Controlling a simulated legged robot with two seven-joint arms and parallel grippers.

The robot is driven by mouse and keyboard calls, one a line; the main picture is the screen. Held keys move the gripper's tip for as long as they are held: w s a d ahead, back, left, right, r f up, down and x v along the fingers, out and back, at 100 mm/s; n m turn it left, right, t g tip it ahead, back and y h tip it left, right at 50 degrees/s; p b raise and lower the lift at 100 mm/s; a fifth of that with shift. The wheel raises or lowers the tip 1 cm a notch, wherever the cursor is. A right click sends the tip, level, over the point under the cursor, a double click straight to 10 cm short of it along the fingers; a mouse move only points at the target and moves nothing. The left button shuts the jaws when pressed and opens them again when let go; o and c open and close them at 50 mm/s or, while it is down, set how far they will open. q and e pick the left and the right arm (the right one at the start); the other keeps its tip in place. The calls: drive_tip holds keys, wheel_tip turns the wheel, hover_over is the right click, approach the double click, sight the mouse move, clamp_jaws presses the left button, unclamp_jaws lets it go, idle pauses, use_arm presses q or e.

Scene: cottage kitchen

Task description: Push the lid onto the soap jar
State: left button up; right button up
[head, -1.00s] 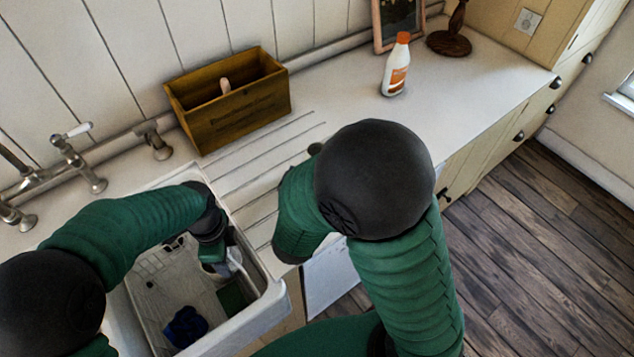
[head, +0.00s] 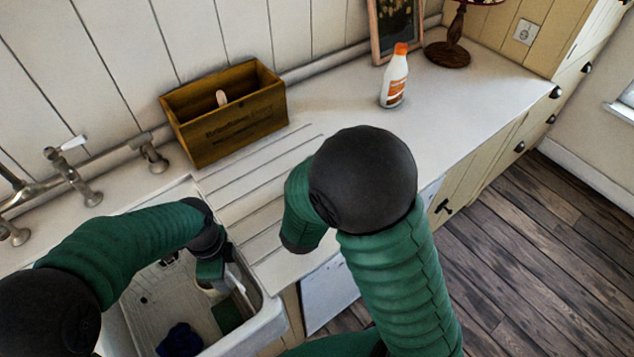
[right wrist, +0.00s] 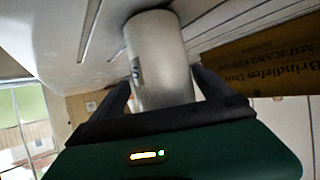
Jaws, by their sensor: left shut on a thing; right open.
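In the right wrist view a pale grey cylinder (right wrist: 160,50), which looks like the soap jar, stands between the fingers of my right gripper (right wrist: 168,92). That gripper is open, with one finger on either side of it; contact is not clear. The cylinder's far end and any lid on it cannot be made out. In the head view my right arm hides the right gripper and the cylinder. My left gripper (head: 212,272) is low inside the sink, shut on a small whitish thing (head: 214,289). It is mostly covered, so I cannot tell whether it is the lid.
The white sink (head: 268,316) holds a dark blue cloth (head: 180,341) and a green pad (head: 227,316). A wooden box (head: 228,130), a white bottle with orange cap (head: 394,82) and a lamp (head: 448,54) stand on the counter. The counter's right part is mostly clear.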

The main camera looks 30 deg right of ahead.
use_arm(q)
drive_tip(key=shift+a, duration=0.35)
use_arm(e)
drive_tip(key=shift+a+r, duration=0.15)
drive_tip(key=shift+a, duration=0.25)
drive_tip(key=shift+c, duration=0.8)
use_arm(q)
drive_tip(key=shift+a, duration=0.2)
use_arm(e)
drive_tip(key=shift+a, duration=0.25)
drive_tip(key=c, duration=0.5)
use_arm(q)
drive_tip(key=shift+d, duration=0.25)
use_arm(e)
drive_tip(key=shift+d, duration=0.3)
drive_tip(key=c, duration=0.9)
drive_tip(key=shift+c, duration=1.4)
clamp_jaws()
use_arm(q)
drive_tip(key=shift+r, duration=0.1)
use_arm(e)
drive_tip(key=shift+r, duration=0.1)
